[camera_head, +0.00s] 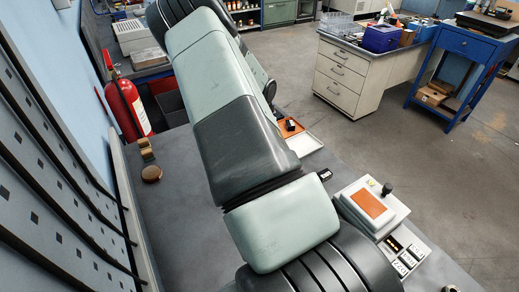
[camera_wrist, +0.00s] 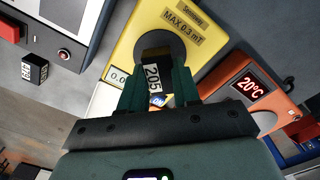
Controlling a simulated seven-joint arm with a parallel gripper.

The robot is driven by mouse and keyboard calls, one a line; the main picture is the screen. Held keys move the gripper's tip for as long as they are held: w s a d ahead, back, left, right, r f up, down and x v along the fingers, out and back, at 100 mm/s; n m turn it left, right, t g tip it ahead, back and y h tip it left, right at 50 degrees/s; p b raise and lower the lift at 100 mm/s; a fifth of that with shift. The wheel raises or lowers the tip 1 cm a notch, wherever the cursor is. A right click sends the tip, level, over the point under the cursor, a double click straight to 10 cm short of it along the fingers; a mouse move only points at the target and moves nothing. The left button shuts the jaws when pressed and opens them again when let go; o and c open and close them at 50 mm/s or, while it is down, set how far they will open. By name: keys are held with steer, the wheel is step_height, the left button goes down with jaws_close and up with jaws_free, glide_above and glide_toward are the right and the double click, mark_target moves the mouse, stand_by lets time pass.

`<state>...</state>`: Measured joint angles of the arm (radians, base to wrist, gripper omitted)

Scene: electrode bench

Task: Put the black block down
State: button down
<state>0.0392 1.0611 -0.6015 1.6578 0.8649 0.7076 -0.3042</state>
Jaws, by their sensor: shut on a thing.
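In the wrist view my gripper (camera_wrist: 158,72) has its two green fingers closed on a black block (camera_wrist: 153,77) with a white label reading 205. The block is seen over the dark round spot of a yellow device (camera_wrist: 185,48) marked MAX 0.3 mT. I cannot tell whether the block touches the device or hangs above it. In the head view my arm covers the gripper and the held block.
Beside the yellow device is an orange device (camera_wrist: 240,92) showing 20 °C. A second black block (camera_wrist: 34,69) with labels stands at the left.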

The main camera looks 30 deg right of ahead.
steer(key=shift+f, duration=1)
steer(key=shift+f, duration=0.2)
steer(key=c, duration=0.8)
jaws_free()
